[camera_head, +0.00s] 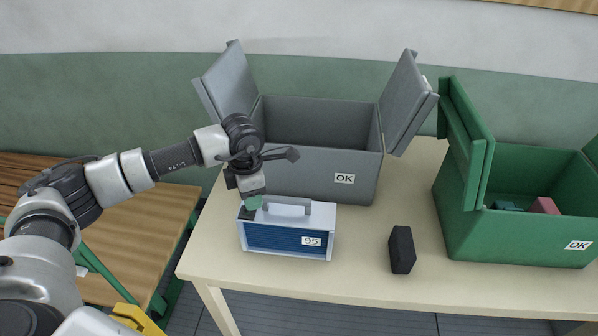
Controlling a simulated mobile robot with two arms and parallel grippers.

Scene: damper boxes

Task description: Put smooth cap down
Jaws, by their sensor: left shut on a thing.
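The cap is at the left end of the top of a white and blue case (285,240) with a grey handle and a label reading 95. I cannot tell whether the cap touches the case top or hangs just above it. The gripper hides part of the cap. My right gripper is not in view.
An open grey box (320,160) marked OK stands behind the case. A black block (402,250) stands to the right. An open green box (520,232) holds a red and a teal piece. The beige table (360,285) is clear in front.

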